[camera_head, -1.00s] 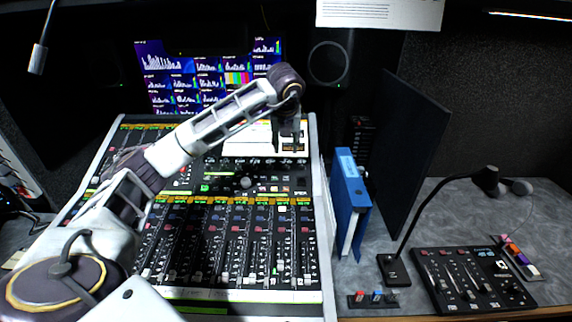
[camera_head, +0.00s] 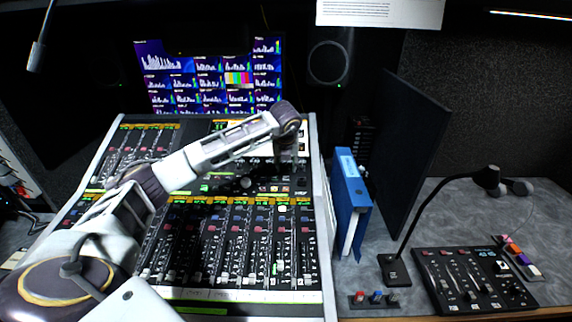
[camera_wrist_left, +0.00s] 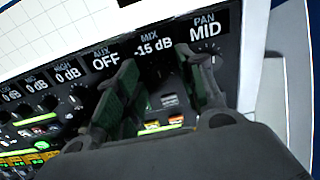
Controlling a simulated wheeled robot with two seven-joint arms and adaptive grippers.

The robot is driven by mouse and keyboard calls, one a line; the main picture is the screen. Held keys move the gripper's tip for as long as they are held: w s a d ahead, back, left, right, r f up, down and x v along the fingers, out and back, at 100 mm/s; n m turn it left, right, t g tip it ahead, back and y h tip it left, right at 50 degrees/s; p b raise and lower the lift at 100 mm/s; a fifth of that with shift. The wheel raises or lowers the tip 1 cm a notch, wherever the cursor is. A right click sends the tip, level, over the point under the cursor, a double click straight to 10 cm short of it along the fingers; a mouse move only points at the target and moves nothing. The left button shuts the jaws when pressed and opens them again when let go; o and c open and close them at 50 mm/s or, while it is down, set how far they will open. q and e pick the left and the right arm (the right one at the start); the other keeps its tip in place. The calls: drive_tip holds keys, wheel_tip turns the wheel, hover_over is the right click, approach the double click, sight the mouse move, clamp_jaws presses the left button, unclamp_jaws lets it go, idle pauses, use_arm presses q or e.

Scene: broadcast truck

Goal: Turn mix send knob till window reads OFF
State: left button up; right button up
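The mix window (camera_wrist_left: 152,47) reads -15 dB in the left wrist view. The aux window (camera_wrist_left: 105,62) to its left reads OFF, and the pan window (camera_wrist_left: 205,29) to its right reads MID. My left gripper (camera_wrist_left: 163,95) is open, with one finger below the aux window and the other below the pan window. The mix knob is not clearly visible; the fingers and their shadow cover the area below its window. In the head view my left gripper (camera_head: 286,165) points down over the upper right of the console (camera_head: 317,200). My right gripper is not in view.
Black knobs (camera_wrist_left: 48,102) and lit buttons (camera_wrist_left: 40,145) lie left of the fingers. Faders (camera_head: 230,250) fill the console front. A blue binder (camera_head: 350,200) stands close to the console's right. A gooseneck microphone (camera_head: 415,215) and a small control panel (camera_head: 470,280) are further right.

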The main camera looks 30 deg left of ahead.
use_arm(q)
drive_tip(key=shift+f, duration=0.25)
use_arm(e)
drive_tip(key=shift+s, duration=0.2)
use_arm(q)
clamp_jaws()
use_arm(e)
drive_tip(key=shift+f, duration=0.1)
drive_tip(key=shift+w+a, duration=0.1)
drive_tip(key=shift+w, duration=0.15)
use_arm(q)
drive_tip(key=shift+w+a+n+b, duration=0.1)
drive_tip(key=shift+n+b, duration=0.3)
drive_tip(key=shift+n, duration=0.2)
drive_tip(key=shift+n+b, duration=0.3)
drive_tip(key=shift+n, duration=0.4)
drive_tip(key=n+b, duration=0.2)
drive_tip(key=n, duration=0.2)
drive_tip(key=shift+n, duration=0.3)
drive_tip(key=shift+a+n+b, duration=0.1)
drive_tip(key=shift+n+b, duration=0.55)
drive_tip(key=shift+n, duration=1.65)
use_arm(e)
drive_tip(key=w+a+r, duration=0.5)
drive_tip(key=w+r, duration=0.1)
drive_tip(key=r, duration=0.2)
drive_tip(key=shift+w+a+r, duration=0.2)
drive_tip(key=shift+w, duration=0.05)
